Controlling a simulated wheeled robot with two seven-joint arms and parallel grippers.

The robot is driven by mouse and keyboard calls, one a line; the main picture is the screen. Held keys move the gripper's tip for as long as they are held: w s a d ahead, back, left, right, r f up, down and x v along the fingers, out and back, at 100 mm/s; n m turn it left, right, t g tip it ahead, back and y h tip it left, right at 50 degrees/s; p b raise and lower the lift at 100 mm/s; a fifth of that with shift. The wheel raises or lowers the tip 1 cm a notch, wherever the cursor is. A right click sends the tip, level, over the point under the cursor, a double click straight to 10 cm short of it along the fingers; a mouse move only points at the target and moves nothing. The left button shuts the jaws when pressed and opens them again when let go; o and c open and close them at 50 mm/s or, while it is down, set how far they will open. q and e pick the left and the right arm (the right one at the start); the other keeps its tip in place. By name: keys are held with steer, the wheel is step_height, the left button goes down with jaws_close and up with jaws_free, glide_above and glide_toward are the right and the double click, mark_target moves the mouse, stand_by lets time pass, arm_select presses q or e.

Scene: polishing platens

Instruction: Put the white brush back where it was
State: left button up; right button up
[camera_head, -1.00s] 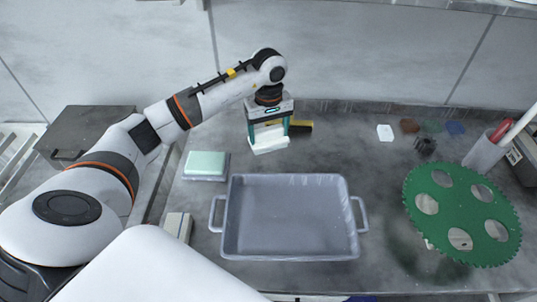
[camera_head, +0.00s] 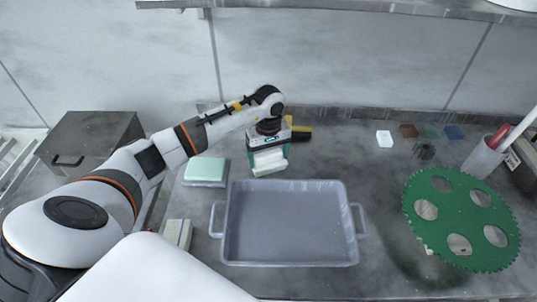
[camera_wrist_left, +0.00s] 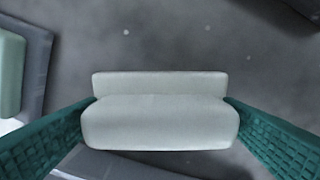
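The white brush (camera_head: 269,162) is between the green fingers of my left gripper (camera_head: 268,156), behind the grey tray. In the left wrist view the white brush (camera_wrist_left: 160,112) spans the gap, with a finger touching each end. My left gripper is shut on it. The brush is low, close to the table top; I cannot tell whether its underside touches. My right gripper is not in view.
The grey tray (camera_head: 228,225) stands just in front of the brush. A pale green block on a dark base (camera_head: 206,170) is to the left. A yellow and black brush (camera_head: 301,133) lies behind right. A green toothed disc (camera_head: 463,218) is at the right. Table between is clear.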

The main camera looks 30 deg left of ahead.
mark_target(269, 153)
arm_select(q)
steer(key=shift+o, duration=1)
steer(key=shift+r, duration=0.1)
steer(key=shift+r, duration=0.2)
step_height(269, 153, up, 12)
steer(key=b, duration=0.1)
steer(key=shift+f, duration=0.1)
